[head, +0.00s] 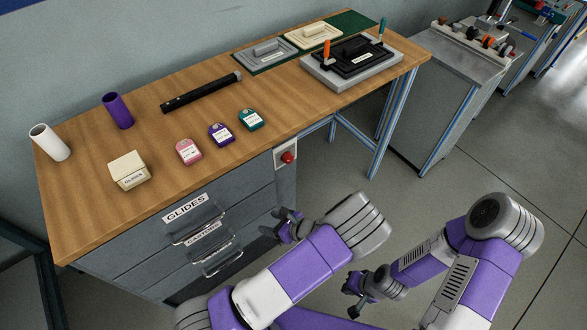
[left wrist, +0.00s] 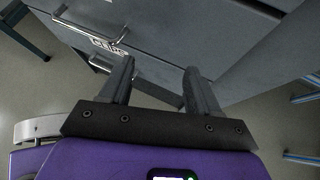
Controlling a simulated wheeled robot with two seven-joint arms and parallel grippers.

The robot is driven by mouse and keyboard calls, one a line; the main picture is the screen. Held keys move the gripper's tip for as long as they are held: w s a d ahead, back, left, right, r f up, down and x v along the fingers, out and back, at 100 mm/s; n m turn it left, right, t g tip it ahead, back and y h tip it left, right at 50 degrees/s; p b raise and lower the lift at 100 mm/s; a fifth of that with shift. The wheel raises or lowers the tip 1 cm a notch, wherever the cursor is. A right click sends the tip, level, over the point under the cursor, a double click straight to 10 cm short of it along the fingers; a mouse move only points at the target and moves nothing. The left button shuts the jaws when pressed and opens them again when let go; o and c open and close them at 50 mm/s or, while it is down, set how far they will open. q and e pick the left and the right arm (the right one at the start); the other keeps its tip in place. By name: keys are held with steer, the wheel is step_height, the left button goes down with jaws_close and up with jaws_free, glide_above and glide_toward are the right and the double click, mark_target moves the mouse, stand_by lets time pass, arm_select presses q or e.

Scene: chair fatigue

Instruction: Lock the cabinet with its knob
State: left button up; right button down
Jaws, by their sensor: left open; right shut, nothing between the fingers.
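The red knob (head: 288,157) sits on a pale plate at the cabinet's upper right, just under the bench edge. My left gripper (head: 273,222) is open and empty in front of the cabinet, below the knob and apart from it. In the left wrist view its fingers (left wrist: 160,78) are spread before the grey drawer fronts (left wrist: 170,35); the knob is not visible there. My right gripper (head: 354,298) is shut and empty, low over the floor.
The bench top (head: 260,165) holds a white cup (head: 50,143), a purple cup (head: 118,111), a cream box (head: 129,171), small coloured boxes, a black bar (head: 202,92) and trays at the back. The floor right of the cabinet is clear up to a grey side bench (head: 440,105).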

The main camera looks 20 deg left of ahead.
arm_select(q)
steer(key=w+d+r+m+t+y, duration=0.1)
steer(key=w+d+r+m+t, duration=0.2)
steer(key=w+r+t, duration=0.15)
steer(key=m+t+y+b, duration=0.1)
steer(key=m+t, duration=0.2)
steer(key=t, duration=0.2)
glide_toward(290, 160)
steer(key=shift+g, duration=0.25)
steer(key=b+x, duration=0.2)
steer(key=x, duration=0.5)
steer(key=shift+w+a+f, duration=0.1)
steer(key=shift+w+a, duration=0.1)
steer(key=shift+w, duration=0.2)
steer(key=shift+c, duration=0.2)
